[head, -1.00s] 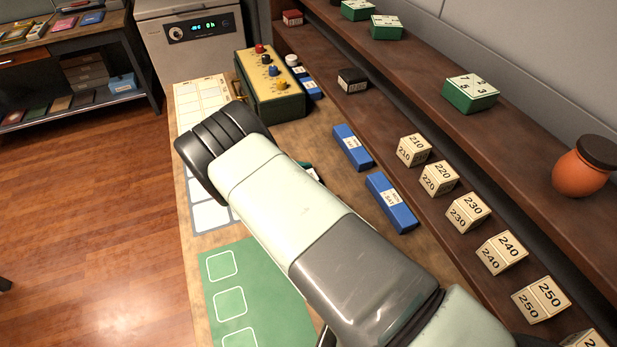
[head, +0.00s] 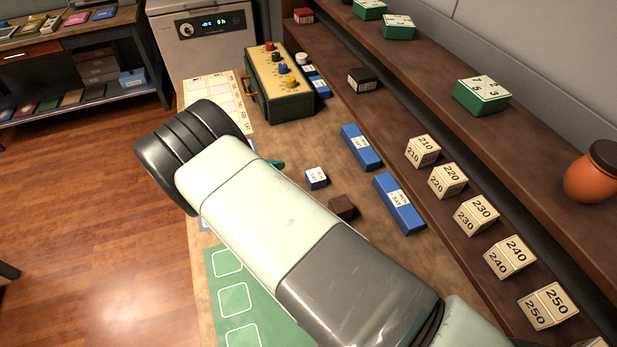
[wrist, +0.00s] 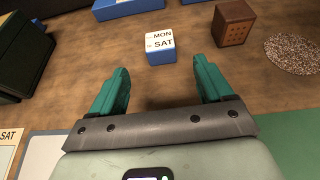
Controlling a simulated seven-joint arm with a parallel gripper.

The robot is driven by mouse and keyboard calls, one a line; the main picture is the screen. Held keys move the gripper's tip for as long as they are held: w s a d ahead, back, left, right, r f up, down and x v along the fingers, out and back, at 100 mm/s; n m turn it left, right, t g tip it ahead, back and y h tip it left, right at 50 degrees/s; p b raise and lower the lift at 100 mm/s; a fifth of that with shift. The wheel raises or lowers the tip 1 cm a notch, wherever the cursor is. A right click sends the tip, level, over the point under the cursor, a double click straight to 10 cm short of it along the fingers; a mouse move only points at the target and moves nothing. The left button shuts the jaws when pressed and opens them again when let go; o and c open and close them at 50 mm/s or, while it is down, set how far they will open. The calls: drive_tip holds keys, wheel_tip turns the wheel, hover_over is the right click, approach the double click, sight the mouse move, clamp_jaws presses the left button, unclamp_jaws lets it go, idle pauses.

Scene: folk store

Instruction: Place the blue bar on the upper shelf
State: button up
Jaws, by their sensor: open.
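Two long blue bars with white labels, a farther one (head: 361,147) and a nearer one (head: 398,203), lie on the table beside the shelf unit. A small blue block (head: 316,178) with a white label sits left of them. In the wrist view this block (wrist: 160,52) reads MON SAT and stands just beyond my open, empty gripper (wrist: 163,75). Part of a blue bar (wrist: 125,9) shows at the top of that view. The upper shelf (head: 440,75) holds green boxes. In the head view my arm hides most of the gripper.
Cream number cubes (head: 476,215) and a black box (head: 365,80) stand on the lower shelf. A brown block (head: 342,207) is near the small blue block. A yellow-green box with knobs (head: 278,83) stands at the table's far end. An orange jar (head: 590,180) is on the upper shelf.

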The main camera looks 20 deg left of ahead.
wheel_tip(320, 180, up, 14)
drive_tip(key=f, duration=0.1)
drive_tip(key=m+g+y, duration=0.9)
drive_tip(key=m+g, duration=0.1)
drive_tip(key=m, duration=0.8)
hover_over(316, 175)
drive_tip(key=f, duration=1)
drive_tip(key=shift+w+f, duration=0.1)
drive_tip(key=shift+w, duration=0.1)
drive_tip(key=shift+s+f, duration=0.15)
drive_tip(key=shift+f, duration=3)
drive_tip(key=shift+c, duration=0.2)
